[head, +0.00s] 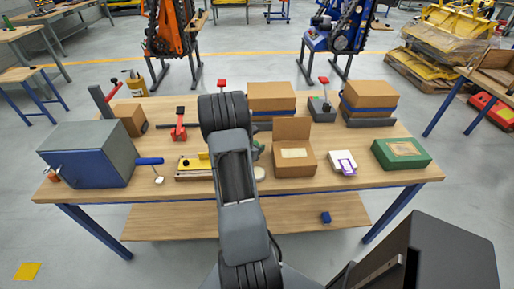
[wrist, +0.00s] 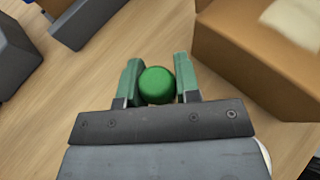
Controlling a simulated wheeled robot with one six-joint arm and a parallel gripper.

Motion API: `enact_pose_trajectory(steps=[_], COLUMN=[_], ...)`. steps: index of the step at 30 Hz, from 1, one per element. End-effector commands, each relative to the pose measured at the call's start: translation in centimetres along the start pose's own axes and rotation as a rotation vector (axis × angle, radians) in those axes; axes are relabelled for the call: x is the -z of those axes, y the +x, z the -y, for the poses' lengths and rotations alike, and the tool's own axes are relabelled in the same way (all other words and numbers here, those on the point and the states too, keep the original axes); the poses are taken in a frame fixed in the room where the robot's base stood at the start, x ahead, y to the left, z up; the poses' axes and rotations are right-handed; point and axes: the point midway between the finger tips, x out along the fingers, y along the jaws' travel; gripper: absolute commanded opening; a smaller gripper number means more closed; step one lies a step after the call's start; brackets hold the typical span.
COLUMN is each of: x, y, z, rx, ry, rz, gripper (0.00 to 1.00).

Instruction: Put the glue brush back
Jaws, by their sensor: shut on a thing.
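My gripper (wrist: 157,68) is shut on a round green thing (wrist: 157,86), which sits between its two green fingers in the wrist view. I see only its rounded end; whatever is beneath is hidden, so I cannot tell whether it is the glue brush. In the head view my arm covers most of the gripper, above the middle of the workbench (head: 350,187). A yellow can (head: 136,85) with a dark top stands at the bench's back left; I cannot tell whether it holds glue.
An open cardboard box (head: 294,168) stands close right of my gripper. A green box (head: 401,153) and a white-and-purple item (head: 343,162) lie further right. A blue-grey box (head: 90,155) fills the left end. Closed cartons (head: 368,97) stand along the back.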

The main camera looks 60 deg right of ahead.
Motion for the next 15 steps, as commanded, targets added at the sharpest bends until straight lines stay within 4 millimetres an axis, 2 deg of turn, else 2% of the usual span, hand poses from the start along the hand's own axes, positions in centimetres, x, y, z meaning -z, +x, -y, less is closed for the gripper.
enact_pose_trajectory(steps=[15], x=[0.82], y=[0.35], z=[0.00], rx=[-0.001], ry=[0.001], rz=[0.000], gripper=[0.07])
